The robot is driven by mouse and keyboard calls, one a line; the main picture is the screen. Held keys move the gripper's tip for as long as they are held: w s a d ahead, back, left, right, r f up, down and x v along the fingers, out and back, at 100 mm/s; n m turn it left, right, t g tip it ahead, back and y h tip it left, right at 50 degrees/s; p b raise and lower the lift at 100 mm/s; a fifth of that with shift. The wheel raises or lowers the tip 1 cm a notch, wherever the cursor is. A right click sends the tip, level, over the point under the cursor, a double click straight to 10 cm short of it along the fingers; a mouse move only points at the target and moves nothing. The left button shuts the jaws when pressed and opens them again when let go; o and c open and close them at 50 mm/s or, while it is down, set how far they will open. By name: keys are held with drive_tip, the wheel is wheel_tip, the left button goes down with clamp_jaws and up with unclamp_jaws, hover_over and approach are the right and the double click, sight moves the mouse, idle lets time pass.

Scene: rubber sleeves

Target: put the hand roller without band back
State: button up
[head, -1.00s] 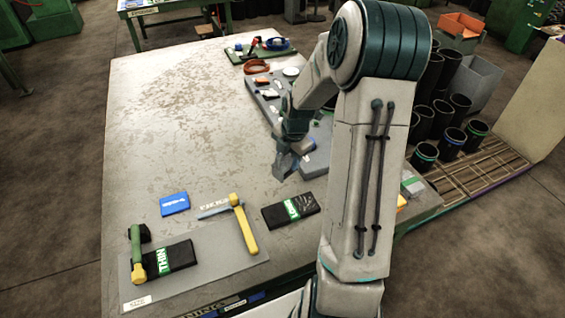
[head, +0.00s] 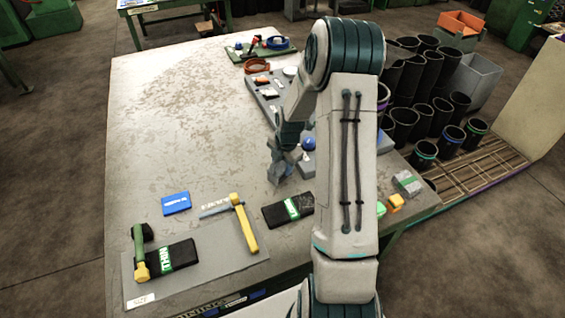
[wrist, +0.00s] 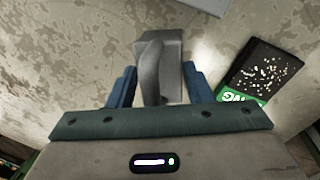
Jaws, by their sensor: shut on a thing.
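My gripper (head: 279,172) is over the right part of the table, shut on a plain grey tool. In the wrist view, my gripper's blue fingers (wrist: 158,76) stand on either side of this grey hand roller (wrist: 152,68), which has a rounded bar and a blocky part; I see no coloured band on it. In the head view it is small and hard to make out. A roller with a green handle and yellow end (head: 138,252) and a yellow-handled one (head: 245,224) lie at the front left, on or at the edge of a grey mat (head: 205,258).
A black pack with a green label (head: 283,211) lies close in front of my gripper and shows in the wrist view (wrist: 258,76). Another black pack (head: 170,257) is on the mat. A grey tray (head: 262,88) with small items is behind. The table's left middle is clear.

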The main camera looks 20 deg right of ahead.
drive_tip(key=o, duration=1)
drive_tip(key=shift+f, duration=0.1)
drive_tip(key=shift+o, duration=0.2)
wheel_tip(320, 180, up, 12)
drive_tip(key=s+b, duration=0.1)
drive_tip(key=s, duration=0.1)
drive_tip(key=s+a+r+m, duration=0.3)
drive_tip(key=s+r+m, duration=0.1)
drive_tip(key=s+m, duration=0.3)
drive_tip(key=s+a+r+m+t, duration=0.1)
drive_tip(key=s+a+r+m, duration=0.3)
drive_tip(key=s+m, duration=0.4)
drive_tip(key=s+a+r+m, duration=0.4)
drive_tip(key=s+r+m, duration=0.1)
drive_tip(key=s+m, duration=0.2)
drive_tip(key=shift+s+a+t+h, duration=0.25)
drive_tip(key=shift+s+t+h, duration=0.15)
drive_tip(key=shift+s, duration=0.5)
